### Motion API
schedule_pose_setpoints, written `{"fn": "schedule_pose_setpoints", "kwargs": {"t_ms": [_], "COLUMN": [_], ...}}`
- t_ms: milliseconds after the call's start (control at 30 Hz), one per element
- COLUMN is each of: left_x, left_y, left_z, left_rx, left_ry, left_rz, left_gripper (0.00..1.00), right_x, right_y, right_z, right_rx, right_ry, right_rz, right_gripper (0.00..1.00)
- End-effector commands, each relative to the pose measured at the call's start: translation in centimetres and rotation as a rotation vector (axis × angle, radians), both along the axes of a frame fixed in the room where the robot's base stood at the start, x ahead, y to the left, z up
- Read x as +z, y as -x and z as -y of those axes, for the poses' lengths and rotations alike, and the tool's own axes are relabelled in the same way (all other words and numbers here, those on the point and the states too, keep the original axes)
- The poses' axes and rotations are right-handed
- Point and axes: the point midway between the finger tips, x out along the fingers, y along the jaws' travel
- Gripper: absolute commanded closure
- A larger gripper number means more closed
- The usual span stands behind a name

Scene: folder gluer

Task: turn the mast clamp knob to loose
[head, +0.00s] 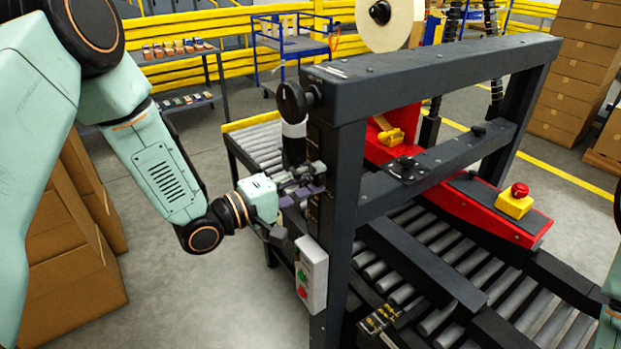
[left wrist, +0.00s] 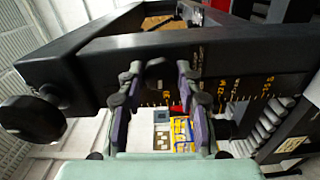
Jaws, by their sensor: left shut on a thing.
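My left gripper (head: 304,184) reaches the near mast (head: 341,190) of the black machine frame from the left. In the left wrist view its fingers (left wrist: 159,76) stand on both sides of a dark round knob (left wrist: 160,70) on the mast face and are shut on it. This looks like the mast clamp knob. Yellow tick marks and lettering (left wrist: 230,90) show on the mast beside it, too blurred to read. In the head view the fingers hide the knob. My right gripper is out of view.
A larger black knob (head: 293,101) sits higher on the mast; it also shows in the left wrist view (left wrist: 33,119). A white button box (head: 311,275) hangs just below my gripper. Roller conveyor (head: 262,146) runs behind. Open floor lies at left front.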

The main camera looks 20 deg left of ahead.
Motion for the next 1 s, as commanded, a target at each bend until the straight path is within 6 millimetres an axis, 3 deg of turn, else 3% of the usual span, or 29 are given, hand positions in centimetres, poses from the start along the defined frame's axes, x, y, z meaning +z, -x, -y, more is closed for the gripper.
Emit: {"fn": "schedule_pose_setpoints", "kwargs": {"t_ms": [733,767,1000], "left_x": [0.13,0.13,0.07], "left_y": [-0.12,-0.12,-0.07], "left_z": [-0.12,-0.12,-0.07], "left_rx": [0.005,0.005,0.003], "left_ry": [0.070,0.070,0.068], "left_rz": [-0.049,-0.049,-0.051], "left_gripper": [0.97,0.64,0.44], "right_x": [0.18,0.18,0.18], "right_y": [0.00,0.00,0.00], "right_z": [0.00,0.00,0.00], "right_rx": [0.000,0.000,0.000], "right_ry": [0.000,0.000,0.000], "right_rz": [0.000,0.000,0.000], "right_gripper": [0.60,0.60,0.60]}}
